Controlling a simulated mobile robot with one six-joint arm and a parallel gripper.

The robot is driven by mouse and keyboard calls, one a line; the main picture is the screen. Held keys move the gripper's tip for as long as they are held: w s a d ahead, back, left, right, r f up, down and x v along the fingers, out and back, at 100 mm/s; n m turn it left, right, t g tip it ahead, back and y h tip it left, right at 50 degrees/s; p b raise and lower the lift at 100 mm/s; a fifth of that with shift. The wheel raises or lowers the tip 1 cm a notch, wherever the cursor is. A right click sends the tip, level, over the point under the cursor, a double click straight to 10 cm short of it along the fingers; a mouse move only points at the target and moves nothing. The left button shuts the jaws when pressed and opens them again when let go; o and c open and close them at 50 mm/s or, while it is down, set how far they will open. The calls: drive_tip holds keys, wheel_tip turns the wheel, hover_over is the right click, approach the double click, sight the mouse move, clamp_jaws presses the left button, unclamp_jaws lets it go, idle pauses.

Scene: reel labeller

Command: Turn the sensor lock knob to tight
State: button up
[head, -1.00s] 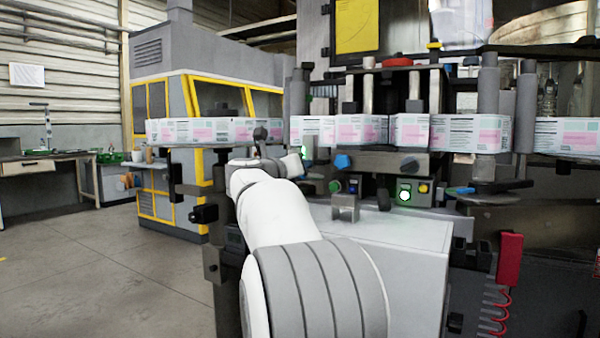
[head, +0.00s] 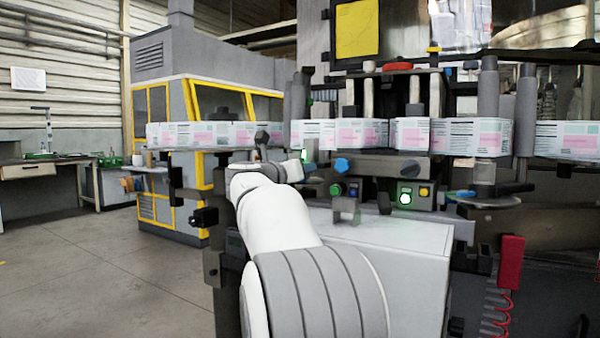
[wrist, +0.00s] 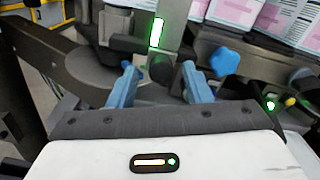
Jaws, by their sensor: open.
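My gripper (wrist: 158,72) shows in the wrist view with its two blue fingers apart and nothing held between them. Just beyond the fingertips are a grey upright bracket with a lit green sensor strip (wrist: 156,32) and a dark rounded part (wrist: 128,45) beside it. A blue lobed knob (wrist: 225,61) sits to the right of the right finger, apart from it. The blue knob also shows in the head view (head: 342,165), right of my arm's end. Which of these parts is the sensor lock knob is not clear, nor is its setting. My arm hides the fingers in the head view.
A control box with a lit green button (head: 405,198) is to the right. A white-topped housing (head: 390,238) lies below. Open floor (head: 110,265) is at the left.

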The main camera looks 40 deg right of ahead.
drive_tip(key=shift+a, duration=0.1)
drive_tip(key=p+v, duration=0.1)
drive_tip(key=v, duration=0.6)
drive_tip(key=shift+a, duration=0.3)
drive_tip(key=shift+s, duration=0.15)
